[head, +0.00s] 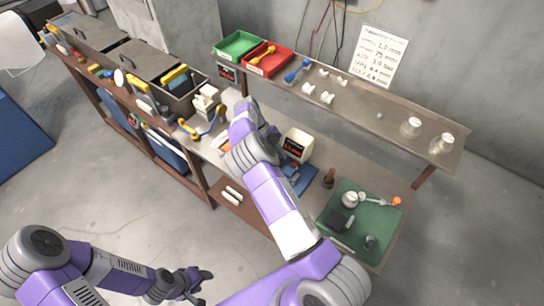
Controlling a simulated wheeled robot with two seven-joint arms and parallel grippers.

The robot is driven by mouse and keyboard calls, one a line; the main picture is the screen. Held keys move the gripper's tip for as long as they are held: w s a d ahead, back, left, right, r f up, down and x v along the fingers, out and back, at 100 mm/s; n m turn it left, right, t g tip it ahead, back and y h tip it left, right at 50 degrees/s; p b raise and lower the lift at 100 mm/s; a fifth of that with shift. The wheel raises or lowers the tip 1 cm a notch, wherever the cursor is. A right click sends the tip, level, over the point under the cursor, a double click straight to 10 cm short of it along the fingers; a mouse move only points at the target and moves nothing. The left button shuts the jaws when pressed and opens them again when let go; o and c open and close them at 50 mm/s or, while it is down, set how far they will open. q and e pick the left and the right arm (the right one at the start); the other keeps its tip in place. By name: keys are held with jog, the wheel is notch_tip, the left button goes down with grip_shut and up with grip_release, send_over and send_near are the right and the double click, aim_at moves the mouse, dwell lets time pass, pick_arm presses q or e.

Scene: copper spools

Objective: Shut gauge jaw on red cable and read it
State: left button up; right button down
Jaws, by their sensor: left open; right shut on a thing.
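My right arm reaches across the bench, and its gripper (240,107) is at the back of the bench, mostly hidden by its own wrist. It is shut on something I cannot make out. My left gripper (196,284) is open and empty, low over the floor in front of the bench. A cream box with a dark, red-lettered face (297,147) stands right of my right forearm.
A green mat (345,243) holds small metal and dark parts at the right. The raised shelf carries a green bin (238,44), a red bin (267,58) and metal spools (441,143). Dark crates (186,92) stand at the left. The floor in front is clear.

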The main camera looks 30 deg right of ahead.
jog(key=shift+s+f, duration=0.15)
jog(key=shift+f, duration=0.05)
jog(key=c, duration=0.9)
grip_release()
jog(key=shift+o, duration=0.2)
jog(key=shift+r, duration=0.1)
jog(key=b+v, duration=0.1)
jog(key=v, duration=0.6)
jog(key=shift+w, duration=0.2)
jog(key=shift+r, duration=0.15)
